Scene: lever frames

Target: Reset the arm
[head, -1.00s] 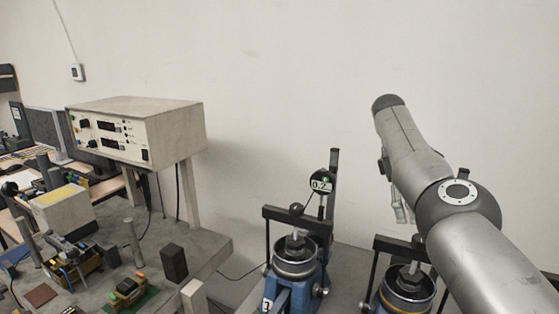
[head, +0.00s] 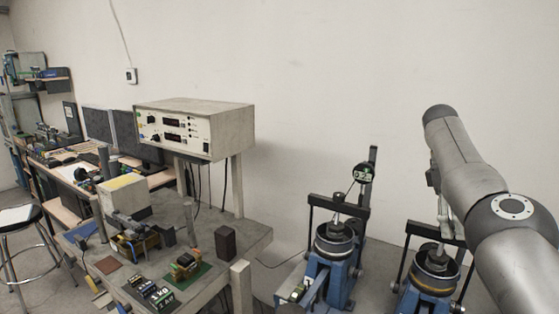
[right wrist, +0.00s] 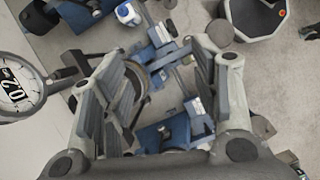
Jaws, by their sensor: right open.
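My right arm (head: 480,170) comes in from the right in the head view, its forearm raised in front of the pale wall. My right gripper (head: 443,213) hangs mostly hidden below the forearm, beside the black-framed press at the far right. In the right wrist view the right gripper (right wrist: 162,95) has its two fingers spread wide apart, with nothing between them. Blue press parts show below and beyond the fingers. My left gripper is out of view.
Two blue presses, left (head: 335,238) and right (head: 432,268), stand below my arm. A dial gauge (right wrist: 18,85) is close left of the fingers. A bench (head: 255,240) holds a control box (head: 200,125) and small parts. A stool (head: 18,225) stands far left.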

